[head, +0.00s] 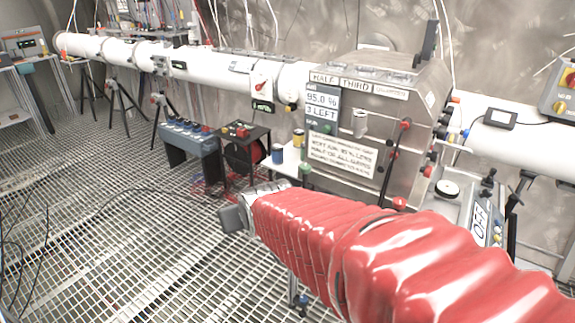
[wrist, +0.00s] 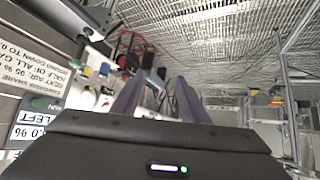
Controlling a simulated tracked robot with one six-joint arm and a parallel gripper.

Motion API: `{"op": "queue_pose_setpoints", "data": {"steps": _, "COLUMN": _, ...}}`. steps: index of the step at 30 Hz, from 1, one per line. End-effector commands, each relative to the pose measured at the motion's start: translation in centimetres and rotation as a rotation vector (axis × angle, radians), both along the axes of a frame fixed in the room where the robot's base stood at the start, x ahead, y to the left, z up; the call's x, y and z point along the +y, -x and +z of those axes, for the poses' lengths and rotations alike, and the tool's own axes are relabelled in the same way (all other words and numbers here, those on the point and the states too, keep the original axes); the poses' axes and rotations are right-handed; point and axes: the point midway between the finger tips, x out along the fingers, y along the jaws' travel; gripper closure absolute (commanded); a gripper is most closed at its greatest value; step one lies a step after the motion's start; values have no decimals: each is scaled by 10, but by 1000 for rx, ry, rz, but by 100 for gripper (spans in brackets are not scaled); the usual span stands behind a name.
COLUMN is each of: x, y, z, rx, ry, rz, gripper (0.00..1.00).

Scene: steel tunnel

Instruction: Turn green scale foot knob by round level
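A scale with a display reading OFF (head: 482,222) stands at the right, partly hidden behind my red-sleeved arm. No green foot knob can be made out on the scale. My gripper (head: 234,218) is in front of the small white table, well left of the scale. In the wrist view its two fingers (wrist: 158,98) are apart with nothing between them.
A steel cabinet (head: 345,165) with labels stands behind my arm. A green-topped item (head: 305,170) and a blue can (head: 278,154) are by the white table. A grey bench (head: 188,140) and black cart (head: 240,148) stand further left. The grating floor (head: 120,235) at left is mostly clear.

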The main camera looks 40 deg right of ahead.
Motion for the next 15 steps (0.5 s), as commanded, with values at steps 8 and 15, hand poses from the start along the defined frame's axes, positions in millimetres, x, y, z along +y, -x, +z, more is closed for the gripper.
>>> {"op": "queue_pose_setpoints", "data": {"steps": 8, "x": -62, "y": -55, "z": -21, "rx": -146, "ry": 38, "rz": -77, "gripper": 60}}
{"op": "queue_pose_setpoints", "data": {"steps": 15, "x": -119, "y": -86, "z": -40, "rx": -277, "ry": 83, "rz": -140, "gripper": 60}}
